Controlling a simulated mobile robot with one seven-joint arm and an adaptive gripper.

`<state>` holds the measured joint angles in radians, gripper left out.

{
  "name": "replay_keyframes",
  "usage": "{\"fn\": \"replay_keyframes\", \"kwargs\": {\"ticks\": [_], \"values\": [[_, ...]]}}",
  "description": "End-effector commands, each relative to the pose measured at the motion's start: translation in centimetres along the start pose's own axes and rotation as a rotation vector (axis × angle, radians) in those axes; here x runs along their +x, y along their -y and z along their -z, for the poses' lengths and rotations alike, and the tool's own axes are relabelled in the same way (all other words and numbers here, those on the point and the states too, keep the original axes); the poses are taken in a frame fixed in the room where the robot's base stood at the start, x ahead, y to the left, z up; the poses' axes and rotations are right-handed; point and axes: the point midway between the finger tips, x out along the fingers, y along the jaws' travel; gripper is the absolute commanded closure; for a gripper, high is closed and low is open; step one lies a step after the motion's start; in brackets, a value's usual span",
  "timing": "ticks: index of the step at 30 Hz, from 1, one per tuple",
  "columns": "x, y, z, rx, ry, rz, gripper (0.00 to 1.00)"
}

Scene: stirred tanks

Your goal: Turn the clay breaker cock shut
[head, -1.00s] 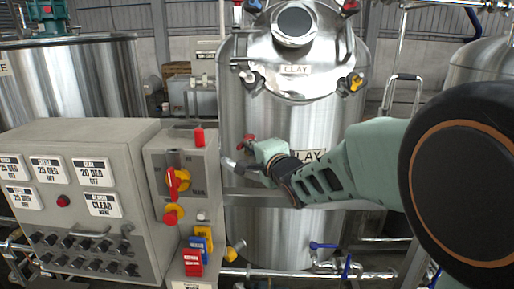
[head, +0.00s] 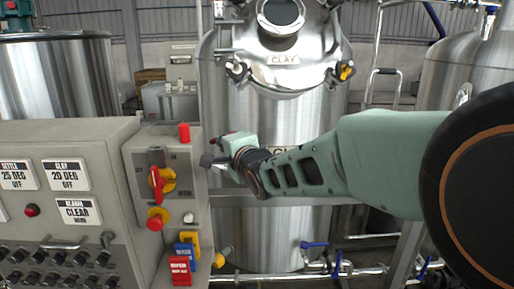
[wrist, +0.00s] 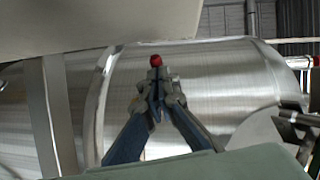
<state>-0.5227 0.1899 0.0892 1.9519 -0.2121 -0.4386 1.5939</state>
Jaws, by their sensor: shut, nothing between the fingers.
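A rotary breaker switch with a red handle on a yellow plate (head: 161,181) is on the front of the small grey box (head: 190,208). Its red handle stands close to upright. I cannot tell for sure that this is the clay breaker cock. My gripper (head: 207,160) is in front of the clay tank (head: 270,240), right of the switch and apart from it. In the wrist view my gripper (wrist: 155,86) is shut and empty. A small red knob (wrist: 156,61) shows just beyond its tips; I cannot tell whether they touch. The wrist view does not show the switch.
A red-and-yellow button (head: 156,218) sits below the switch, with red, blue and yellow tags (head: 181,268) lower down. A grey control panel (head: 95,145) stands left. Pipes with blue-handled valves (head: 313,244) run low at right.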

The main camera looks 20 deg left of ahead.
Motion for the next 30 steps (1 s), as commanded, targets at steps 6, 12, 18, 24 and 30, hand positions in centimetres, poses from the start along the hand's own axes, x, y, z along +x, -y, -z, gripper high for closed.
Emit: {"fn": "replay_keyframes", "kwargs": {"ticks": [6,12,18,24,30], "values": [[1.4,0.1,-1.1,0.002,0.0,0.002,1.0],[2.6,0.3,-1.8,0.002,0.0,0.001,1.0],[3.6,0.6,-2.2,0.002,0.0,0.0,1.0],[4.3,0.8,-2.4,0.001,0.0,0.0,1.0],[4.6,0.9,-2.4,0.001,0.0,0.0,1.0]]}}
